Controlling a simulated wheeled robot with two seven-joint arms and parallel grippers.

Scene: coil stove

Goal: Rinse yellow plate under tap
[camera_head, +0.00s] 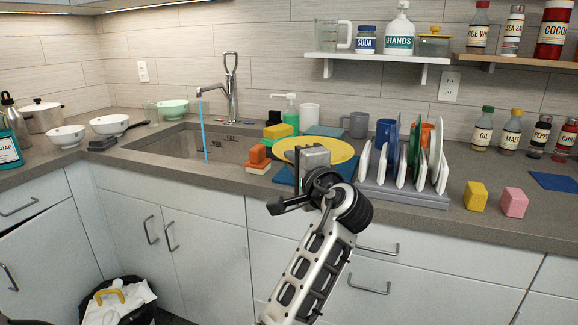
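The yellow plate (288,148) is over the counter to the right of the sink, above a blue mat (284,176). My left gripper (314,158) is at the plate's near edge and covers part of it. The tap (232,95) stands behind the sink (180,143). A blue stream of water (203,130) runs from its spout down into the sink. My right gripper is out of view.
A dish rack (405,192) with several upright plates stands right of the yellow plate. Sponges (257,158) and a green soap dispenser (291,110) crowd the sink's right side. Bowls (109,124) stand to the left. The sink basin looks clear.

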